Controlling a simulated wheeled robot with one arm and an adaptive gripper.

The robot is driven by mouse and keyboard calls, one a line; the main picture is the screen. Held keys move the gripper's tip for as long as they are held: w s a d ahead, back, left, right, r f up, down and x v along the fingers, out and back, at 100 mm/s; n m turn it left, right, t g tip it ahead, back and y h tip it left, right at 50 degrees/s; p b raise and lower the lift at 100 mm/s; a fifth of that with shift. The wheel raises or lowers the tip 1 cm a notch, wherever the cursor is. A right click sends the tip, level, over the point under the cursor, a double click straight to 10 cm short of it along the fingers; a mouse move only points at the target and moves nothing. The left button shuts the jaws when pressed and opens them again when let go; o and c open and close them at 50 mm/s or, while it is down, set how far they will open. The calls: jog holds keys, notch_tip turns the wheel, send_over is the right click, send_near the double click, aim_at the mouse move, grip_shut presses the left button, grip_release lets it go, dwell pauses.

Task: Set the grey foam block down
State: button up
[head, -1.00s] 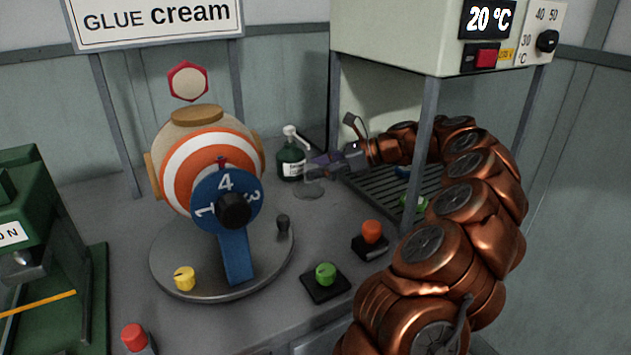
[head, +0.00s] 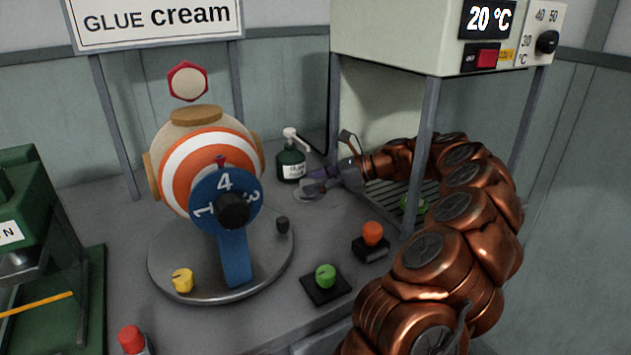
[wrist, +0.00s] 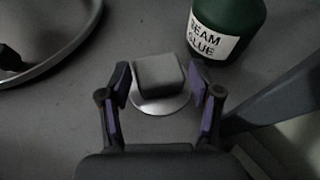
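The grey foam block (wrist: 158,74) is in the wrist view, on or just over a pale round disc (wrist: 163,107) on the bench. The disc shows in the head view (head: 302,196) beside the glue bottle. My gripper (wrist: 161,80) has its two purple-padded fingers on either side of the block, with narrow gaps that look like open fingers. In the head view my gripper (head: 318,182) is low over the disc and mostly hides the block. Contact under the block is hard to see.
The green glue bottle (head: 291,160) stands just behind my gripper. The ball press dial (head: 228,200) on its round base is to the left. An orange button (head: 372,233) and a green button (head: 326,275) stand in front. A cabinet post (head: 421,155) rises to the right.

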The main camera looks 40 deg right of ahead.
dwell(0.3)
jog(key=shift+s+d+r, duration=0.1)
jog(key=shift+d+r, duration=0.05)
jog(key=shift+r, duration=0.05)
jog(key=p+v, duration=0.2)
jog(key=v, duration=0.9)
jog(key=shift+s+d+r, duration=0.1)
jog(key=shift+s+d, duration=0.05)
jog(key=shift+s, duration=0.1)
